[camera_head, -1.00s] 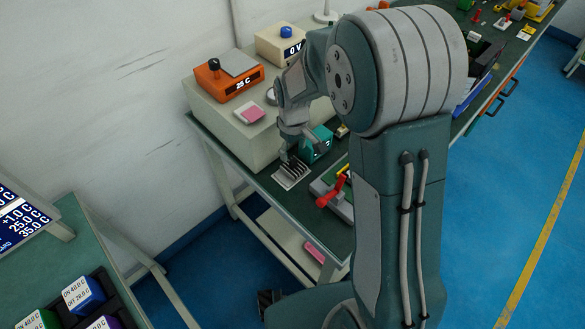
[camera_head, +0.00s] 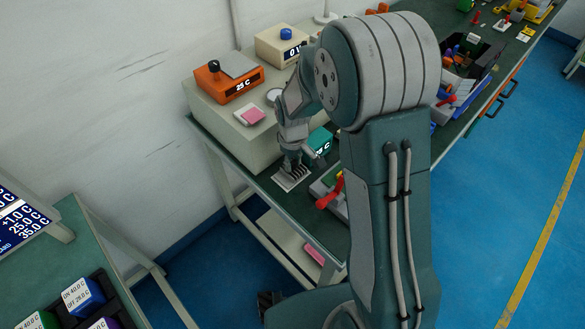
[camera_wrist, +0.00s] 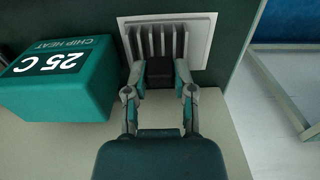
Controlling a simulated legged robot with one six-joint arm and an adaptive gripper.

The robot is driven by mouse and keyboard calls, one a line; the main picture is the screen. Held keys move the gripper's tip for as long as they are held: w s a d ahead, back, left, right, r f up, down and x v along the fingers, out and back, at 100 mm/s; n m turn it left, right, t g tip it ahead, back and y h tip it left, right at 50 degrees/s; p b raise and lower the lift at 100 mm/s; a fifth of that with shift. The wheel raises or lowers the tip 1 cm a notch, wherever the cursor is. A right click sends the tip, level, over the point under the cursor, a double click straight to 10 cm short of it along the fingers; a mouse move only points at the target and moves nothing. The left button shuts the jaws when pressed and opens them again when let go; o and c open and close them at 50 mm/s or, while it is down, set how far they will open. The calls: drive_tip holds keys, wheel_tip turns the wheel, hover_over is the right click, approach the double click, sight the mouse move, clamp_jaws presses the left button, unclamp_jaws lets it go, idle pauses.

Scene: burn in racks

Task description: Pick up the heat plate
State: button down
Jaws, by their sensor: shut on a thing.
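The heat plate looks to be the pale square plate (camera_head: 285,184) with dark upright fins, lying on the green bench top near its front edge. In the wrist view the plate (camera_wrist: 204,38) is at the top middle, and a dark block (camera_wrist: 160,76) stands at the near end of its fins. My gripper (camera_wrist: 160,70) has one finger on each side of this block and is shut on it. In the head view my gripper (camera_head: 293,165) is right over the plate. The fingers hide part of it, and I see no clear gap under it.
A teal box reading 25 C (camera_wrist: 58,82) stands close to the left in the wrist view. A red-handled clamp (camera_head: 330,193) is beside it on the bench. An orange device (camera_head: 228,82) and a pink pad (camera_head: 250,115) sit on the raised cream block behind.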

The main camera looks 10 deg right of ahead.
sight(293, 161)
drive_tip(key=shift+r, duration=0.1)
drive_tip(key=shift+r, duration=0.35)
wheel_tip(293, 161, up, 2)
drive_tip(key=shift+r, duration=0.2)
drive_tip(key=s+d+r, duration=0.1)
drive_tip(key=s+r, duration=0.8)
drive_tip(key=s, duration=0.5)
drive_tip(key=shift+d+r, duration=0.3)
drive_tip(key=shift+d, duration=0.05)
